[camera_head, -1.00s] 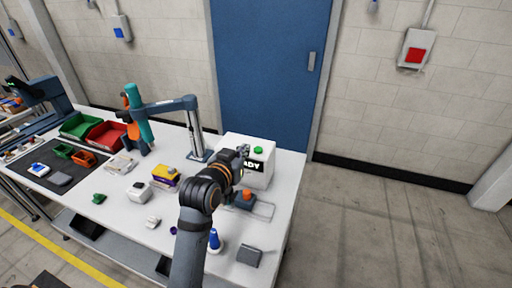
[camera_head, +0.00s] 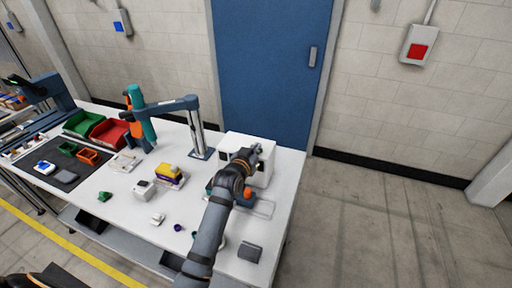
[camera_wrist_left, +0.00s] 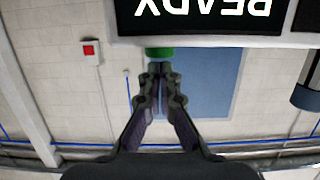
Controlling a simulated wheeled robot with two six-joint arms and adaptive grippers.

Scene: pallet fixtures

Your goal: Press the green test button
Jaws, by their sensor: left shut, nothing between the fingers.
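The white test box (camera_head: 234,141) stands on the right part of the white bench, partly behind my left arm. Its dark display (camera_wrist_left: 205,14) reads READY, upside down in the left wrist view. In the head view the left gripper (camera_head: 256,153) is at the box and mostly covers the button. My right gripper is not in view.
A jointed grey arm stand (camera_head: 198,140) rises left of the box. A purple and yellow box (camera_head: 170,176), a small white box (camera_head: 142,190) and a grey block (camera_head: 250,251) lie on the bench. Green (camera_head: 82,122) and red (camera_head: 110,131) bins stand farther left.

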